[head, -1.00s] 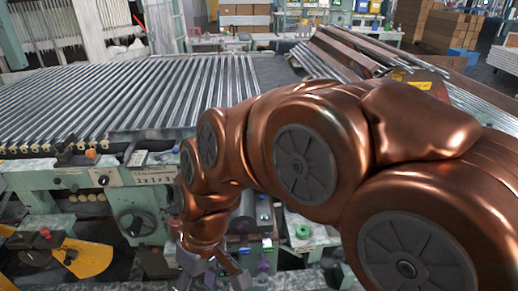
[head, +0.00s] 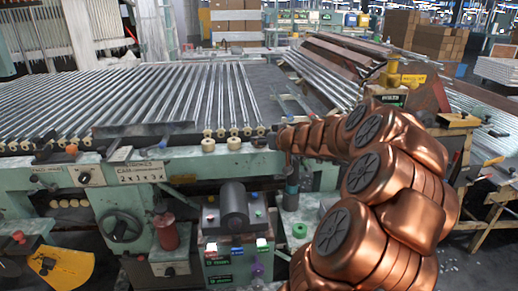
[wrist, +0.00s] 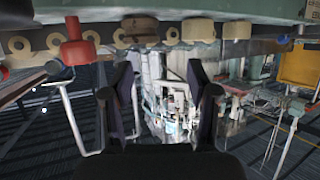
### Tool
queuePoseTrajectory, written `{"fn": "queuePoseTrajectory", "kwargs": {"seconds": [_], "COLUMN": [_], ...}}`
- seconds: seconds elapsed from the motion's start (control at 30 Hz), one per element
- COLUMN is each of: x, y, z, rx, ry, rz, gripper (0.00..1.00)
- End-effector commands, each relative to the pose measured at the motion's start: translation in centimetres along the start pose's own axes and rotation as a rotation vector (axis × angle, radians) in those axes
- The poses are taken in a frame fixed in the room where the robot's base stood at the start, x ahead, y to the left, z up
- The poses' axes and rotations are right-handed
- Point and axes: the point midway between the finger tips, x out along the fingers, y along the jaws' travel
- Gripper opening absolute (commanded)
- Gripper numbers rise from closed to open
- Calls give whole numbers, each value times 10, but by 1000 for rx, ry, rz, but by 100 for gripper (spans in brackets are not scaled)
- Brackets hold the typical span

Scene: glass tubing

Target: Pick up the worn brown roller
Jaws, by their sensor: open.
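The worn brown roller (wrist: 140,28) shows at the top of the wrist view, in a row with cream rollers. It is brown and scuffed, and sits under the pale green machine edge. My gripper (wrist: 160,68) has its two dark fingers spread apart, with nothing between them. The roller is above the fingertips in that picture, a little left of their middle, and apart from them. In the head view my gripper (head: 272,139) is at the front edge of the tube table, right of two cream rollers. The brown roller cannot be made out clearly there.
Cream rollers (wrist: 198,29) stand close to the right of the brown one, and a red knob (wrist: 76,45) hangs to the left. In the head view glass tubes cover the table behind, and a control box (head: 236,232) stands below the edge.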

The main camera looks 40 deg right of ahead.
Motion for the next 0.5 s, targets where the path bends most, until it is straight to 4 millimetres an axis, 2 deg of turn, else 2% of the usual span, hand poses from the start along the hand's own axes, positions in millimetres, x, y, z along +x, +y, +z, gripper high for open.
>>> {"fn": "queuePoseTrajectory", "kwargs": {"seconds": [0.03,0.13,0.5], "x": [0,3,28], "y": [11,20,20], "z": [5,7,6], "rx": [3,1,-1], "ry": [0,-1,-1], "rz": [20,38,35], "gripper": [59,59,59]}}
